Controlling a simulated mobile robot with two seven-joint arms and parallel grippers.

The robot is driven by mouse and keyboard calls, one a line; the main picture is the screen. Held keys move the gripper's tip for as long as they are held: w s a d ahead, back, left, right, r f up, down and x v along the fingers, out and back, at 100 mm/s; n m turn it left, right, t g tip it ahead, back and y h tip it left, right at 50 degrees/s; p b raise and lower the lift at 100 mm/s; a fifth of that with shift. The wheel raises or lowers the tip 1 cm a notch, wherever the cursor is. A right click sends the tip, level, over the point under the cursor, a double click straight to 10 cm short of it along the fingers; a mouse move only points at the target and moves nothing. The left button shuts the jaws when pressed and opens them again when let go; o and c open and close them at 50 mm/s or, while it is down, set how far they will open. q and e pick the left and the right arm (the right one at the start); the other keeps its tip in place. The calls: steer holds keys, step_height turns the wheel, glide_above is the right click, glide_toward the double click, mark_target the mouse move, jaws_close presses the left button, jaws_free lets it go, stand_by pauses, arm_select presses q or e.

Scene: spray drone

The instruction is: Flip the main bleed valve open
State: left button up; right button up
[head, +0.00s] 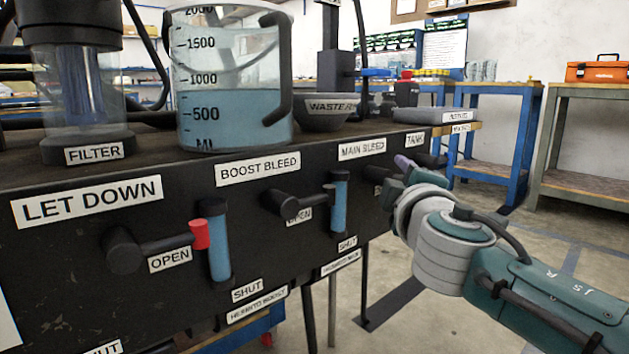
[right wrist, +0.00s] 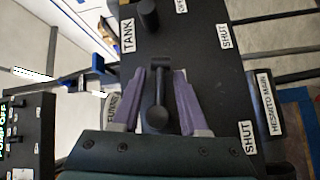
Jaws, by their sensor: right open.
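The "MAIN BLEED" label (head: 362,149) is at the right part of the black panel in the head view. The valve below it is mostly hidden behind my right gripper (head: 406,167). In the right wrist view, a black valve lever with a round knob (right wrist: 157,117) sits between the two purple fingers of my right gripper (right wrist: 158,85). The fingers are open, one on each side of the lever, with gaps visible. I cannot tell how deep the lever lies between them. My left gripper is not in view.
The boost bleed lever (head: 283,203) and the let down lever (head: 150,246) stick out of the panel to the left. A measuring jug (head: 232,105), a filter (head: 88,90) and a bowl (head: 330,116) stand on top. Blue tables (head: 530,130) stand behind at right.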

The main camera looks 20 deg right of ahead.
jaws_close()
stand_by(0.3)
stand_by(0.3)
